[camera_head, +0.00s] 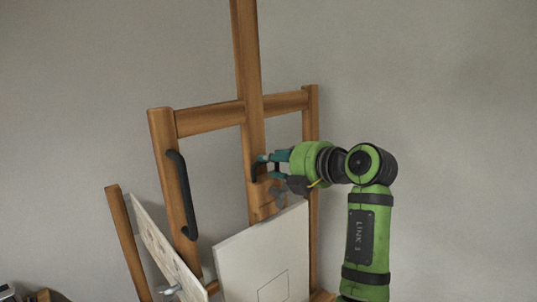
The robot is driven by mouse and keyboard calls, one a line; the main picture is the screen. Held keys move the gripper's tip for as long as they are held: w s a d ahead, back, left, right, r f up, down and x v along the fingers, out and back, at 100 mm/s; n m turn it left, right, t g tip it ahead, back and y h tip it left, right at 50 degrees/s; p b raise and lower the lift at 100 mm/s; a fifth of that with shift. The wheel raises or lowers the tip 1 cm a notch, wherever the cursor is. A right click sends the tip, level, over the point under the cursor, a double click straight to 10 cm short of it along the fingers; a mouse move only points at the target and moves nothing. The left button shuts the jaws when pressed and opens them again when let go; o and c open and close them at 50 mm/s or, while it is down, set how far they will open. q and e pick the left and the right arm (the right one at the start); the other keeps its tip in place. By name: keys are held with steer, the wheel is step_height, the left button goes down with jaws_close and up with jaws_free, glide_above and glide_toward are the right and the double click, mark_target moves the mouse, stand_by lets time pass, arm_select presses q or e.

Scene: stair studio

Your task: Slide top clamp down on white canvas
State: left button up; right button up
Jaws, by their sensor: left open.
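The white canvas (240,259) stands on a wooden easel and has a thin square outline drawn low on it. The top clamp (260,200) is a wooden block on the easel's central mast (251,60), just above and behind the canvas's top edge. A dark handle (256,172) shows at the clamp's upper part. My left gripper (268,166), green with teal fingers, is open at this handle, and its arm shows at the right. Whether the fingers touch the handle cannot be told. Dark gripper parts cover the clamp's right side. My right gripper is not in view.
The easel frame has a left post (162,150) with a long black handle (181,194). A second, sketched panel (160,240) leans at the lower left beside a wooden strip (127,240). The wall behind is plain, with free room at the right.

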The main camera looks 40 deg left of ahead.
mark_target(266, 179)
arm_select(q)
steer(key=shift+s+a+r+p, duration=0.1)
steer(key=shift+s+a+p, duration=0.15)
steer(key=shift+a, duration=0.2)
steer(key=shift+s+a+r+p, duration=0.15)
steer(key=shift+a+p, duration=0.15)
steer(key=shift+a, duration=0.15)
steer(key=shift+a+f, duration=0.2)
steer(key=shift+a, duration=0.05)
steer(key=shift+a+f, duration=0.15)
steer(key=shift+a, duration=0.1)
steer(key=shift+w+a+f, duration=0.2)
steer(key=shift+w+f, duration=0.05)
steer(key=shift+w, duration=0.05)
steer(key=shift+s+d, duration=0.1)
jaws_close()
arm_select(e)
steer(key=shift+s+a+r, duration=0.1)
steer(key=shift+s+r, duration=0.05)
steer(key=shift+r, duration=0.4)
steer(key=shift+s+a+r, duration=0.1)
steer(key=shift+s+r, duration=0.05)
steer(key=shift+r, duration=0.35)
